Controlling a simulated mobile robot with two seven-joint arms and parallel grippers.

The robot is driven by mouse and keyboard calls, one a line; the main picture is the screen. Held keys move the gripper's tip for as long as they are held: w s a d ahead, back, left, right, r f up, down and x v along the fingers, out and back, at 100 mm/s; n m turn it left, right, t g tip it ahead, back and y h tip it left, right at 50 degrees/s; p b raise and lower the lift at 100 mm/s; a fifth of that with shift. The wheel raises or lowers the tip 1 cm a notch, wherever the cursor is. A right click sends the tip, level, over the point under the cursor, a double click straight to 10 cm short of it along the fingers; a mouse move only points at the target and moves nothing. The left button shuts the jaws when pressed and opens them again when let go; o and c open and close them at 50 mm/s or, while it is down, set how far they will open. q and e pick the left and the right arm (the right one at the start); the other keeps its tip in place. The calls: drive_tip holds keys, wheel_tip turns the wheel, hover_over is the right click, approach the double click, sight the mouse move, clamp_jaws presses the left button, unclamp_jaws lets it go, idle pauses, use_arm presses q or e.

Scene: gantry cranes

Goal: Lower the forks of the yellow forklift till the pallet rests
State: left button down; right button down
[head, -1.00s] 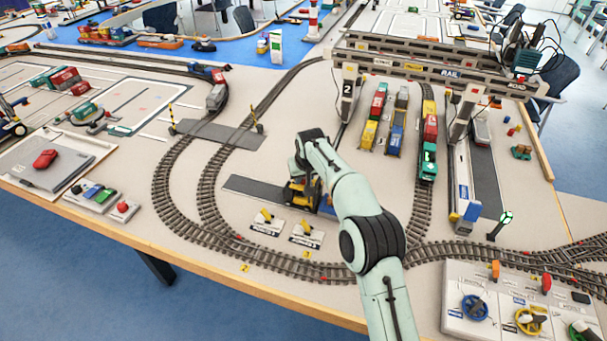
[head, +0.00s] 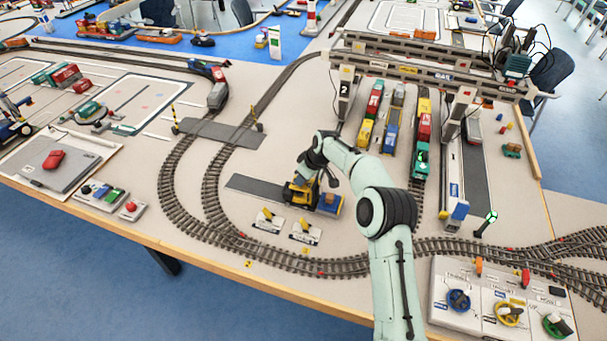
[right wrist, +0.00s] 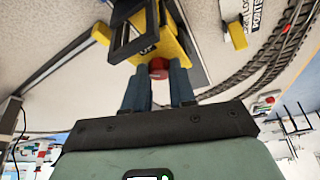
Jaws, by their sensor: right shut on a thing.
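The yellow forklift (head: 299,192) stands on the table at the end of a dark grey strip. A blue and orange load (head: 328,204) is at its right side; the pallet and forks under it are too small to tell apart. My right gripper is over the forklift in the head view, with its fingertips hard to make out. In the right wrist view my right gripper (right wrist: 160,78) has its dark fingers shut on a red knob (right wrist: 158,68) on the yellow forklift (right wrist: 165,45). The fork side is hidden there. My left gripper is not in view.
Two levers on white plates (head: 304,232) stand just in front of the forklift. Curved railway track (head: 215,190) runs around it. A gantry crane (head: 430,70) with rows of wagons is behind, and a control panel (head: 500,305) with coloured wheels is at the front right.

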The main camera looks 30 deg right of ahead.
idle(0.4)
drive_tip(key=c, duration=0.9)
unclamp_jaws()
drive_tip(key=v, duration=1.3)
drive_tip(key=shift+s+d+r, duration=0.1)
drive_tip(key=shift+r, duration=0.15)
